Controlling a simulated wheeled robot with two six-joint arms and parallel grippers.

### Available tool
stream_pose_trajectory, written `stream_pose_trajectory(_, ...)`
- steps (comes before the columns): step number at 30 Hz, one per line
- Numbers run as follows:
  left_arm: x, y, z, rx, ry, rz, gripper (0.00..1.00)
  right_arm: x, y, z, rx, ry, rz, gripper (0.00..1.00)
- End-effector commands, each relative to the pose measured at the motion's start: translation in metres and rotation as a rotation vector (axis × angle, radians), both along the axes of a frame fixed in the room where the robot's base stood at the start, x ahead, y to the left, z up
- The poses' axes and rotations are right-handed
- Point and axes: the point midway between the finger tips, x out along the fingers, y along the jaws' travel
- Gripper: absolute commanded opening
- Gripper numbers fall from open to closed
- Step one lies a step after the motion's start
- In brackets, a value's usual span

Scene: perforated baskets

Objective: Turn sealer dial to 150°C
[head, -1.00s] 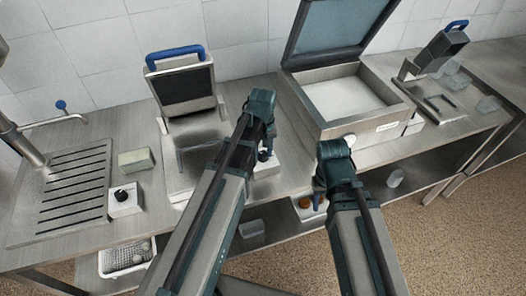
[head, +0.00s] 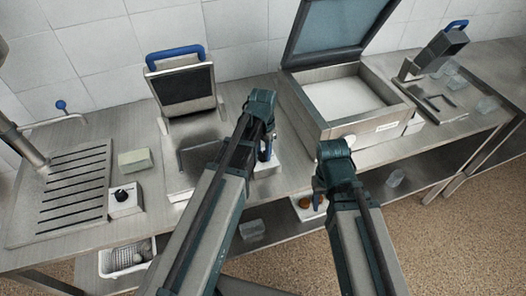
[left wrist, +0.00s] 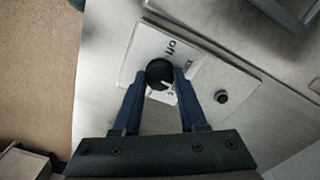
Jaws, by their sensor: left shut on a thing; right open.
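The black sealer dial (left wrist: 158,70) sits on a white plate (left wrist: 143,48) in the left wrist view, with a pale mark on its lower right. The word "off" shows on the plate above the dial; other lettering is partly hidden. My left gripper (left wrist: 160,80) has its two blue fingers on either side of the dial, shut on it. In the head view my left gripper (head: 265,150) is over the control box (head: 268,168), hiding the dial there. My right gripper (head: 318,198) is open and empty in front of the bench edge.
A sealer press with a blue handle (head: 175,53) stands behind, left of the control box. An open-lidded chamber machine (head: 352,128) stands right. Another dial box (head: 125,201), a sponge-like block (head: 135,161) and a slotted drain (head: 75,190) lie left.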

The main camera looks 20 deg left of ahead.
Motion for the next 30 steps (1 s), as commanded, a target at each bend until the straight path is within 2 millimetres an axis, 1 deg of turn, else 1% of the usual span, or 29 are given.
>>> stream_pose_trajectory(6, 0.0000, -0.0001, -0.0001, 0.000, 0.000, -0.180, 0.00, 0.0000, 0.0000, -0.0001, 0.000, 0.000, 0.000, 0.50)
stream_pose_trajectory(15, 0.0000, -0.0001, -0.0001, 0.000, 0.000, -0.358, 0.00, 0.0000, 0.0000, -0.0001, 0.000, 0.000, 0.000, 0.50)
stream_pose_trajectory(22, 0.0000, -0.0001, -0.0001, 0.000, 0.000, -0.427, 0.00, 0.0000, 0.0000, -0.0001, 0.000, 0.000, 0.000, 0.50)
stream_pose_trajectory(30, -0.0001, 0.0000, -0.0001, 0.000, 0.000, -0.449, 0.00, 0.0000, 0.0000, -0.0001, 0.000, 0.000, 0.000, 0.50)
